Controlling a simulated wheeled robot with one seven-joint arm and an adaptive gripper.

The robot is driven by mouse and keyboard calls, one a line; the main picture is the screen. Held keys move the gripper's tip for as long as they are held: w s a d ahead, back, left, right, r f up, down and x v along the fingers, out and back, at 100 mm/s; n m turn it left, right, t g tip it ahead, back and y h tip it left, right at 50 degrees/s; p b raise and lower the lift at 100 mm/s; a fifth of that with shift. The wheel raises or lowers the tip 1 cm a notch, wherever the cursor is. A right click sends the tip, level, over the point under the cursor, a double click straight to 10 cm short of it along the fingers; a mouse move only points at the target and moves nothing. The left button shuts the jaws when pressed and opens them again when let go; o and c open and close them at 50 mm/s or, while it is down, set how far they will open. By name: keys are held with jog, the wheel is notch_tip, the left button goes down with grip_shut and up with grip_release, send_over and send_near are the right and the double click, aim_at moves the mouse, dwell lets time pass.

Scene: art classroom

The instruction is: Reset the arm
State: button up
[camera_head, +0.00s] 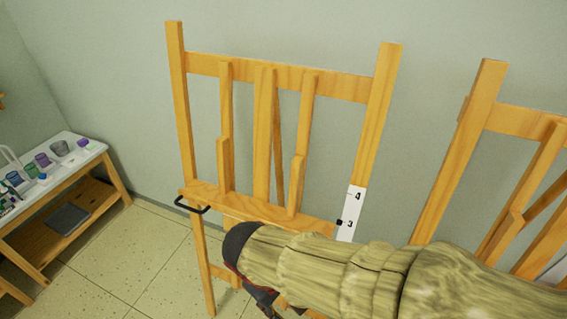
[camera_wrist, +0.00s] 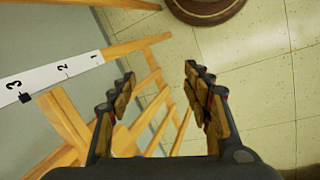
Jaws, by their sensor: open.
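My arm, in a pale wrinkled cover, reaches in from the lower right of the head view. Its dark gripper end (camera_head: 262,298) hangs in front of the lower part of a wooden easel (camera_head: 264,130), and the fingers are mostly hidden there. In the wrist view my gripper (camera_wrist: 160,76) is open, with a clear gap between its two fingers and nothing between them. The easel's wooden bars (camera_wrist: 60,125) lie to the left of and behind the fingers in that view.
The easel bears a white numbered strip (camera_head: 352,212) with a black marker near 3, and a black handle (camera_head: 192,206). Another easel (camera_head: 467,140) stands right. A white-topped table (camera_head: 75,154) with cups stands left. A round brown object (camera_wrist: 205,8) is on the tiled floor (camera_wrist: 265,65).

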jog(key=s+d+r+m+t+y+p, duration=0.1)
jog(key=d+r+m+t, duration=0.3)
jog(key=d+r+m, duration=0.5)
jog(key=d+r+y+p, duration=0.1)
jog(key=d+r, duration=0.6)
jog(key=d, duration=0.2)
jog(key=shift+d+r+y, duration=0.2)
jog(key=shift+r+y, duration=0.05)
jog(key=shift+y, duration=0.05)
